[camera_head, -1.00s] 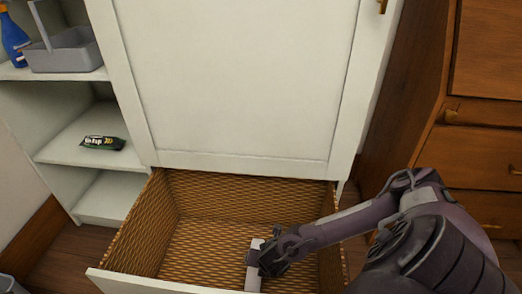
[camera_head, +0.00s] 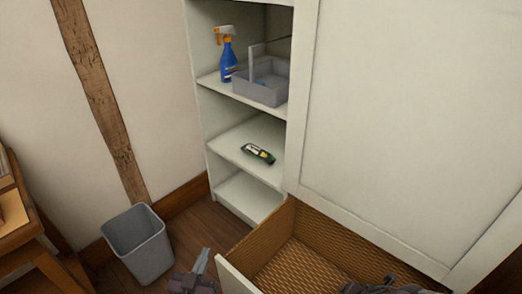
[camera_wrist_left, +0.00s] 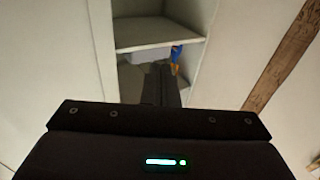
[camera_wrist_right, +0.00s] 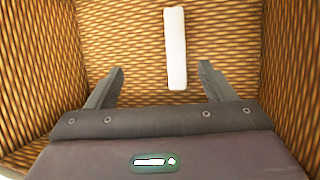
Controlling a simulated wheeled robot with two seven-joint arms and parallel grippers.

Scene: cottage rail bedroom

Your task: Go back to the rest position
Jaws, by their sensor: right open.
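My left gripper (camera_head: 200,262) shows at the bottom of the head view, between the grey bin and the open drawer's front. In the left wrist view its fingers (camera_wrist_left: 165,82) are together with nothing seen between them. My right gripper (camera_wrist_right: 160,70) is open and empty in the right wrist view, its fingers wide apart inside the woven drawer (camera_wrist_right: 225,35). A white bar-shaped object (camera_wrist_right: 176,45) lies on the drawer floor beyond the fingertips. In the head view only part of my right arm shows at the bottom edge, over the drawer (camera_head: 298,265).
A white shelf unit (camera_head: 245,140) holds a blue spray bottle (camera_head: 228,62), a grey caddy (camera_head: 262,92) and a dark packet (camera_head: 258,154). A grey bin (camera_head: 140,245) stands on the floor. Wooden furniture (camera_head: 20,235) is at the left edge. A white cabinet door (camera_head: 400,110) rises above the drawer.

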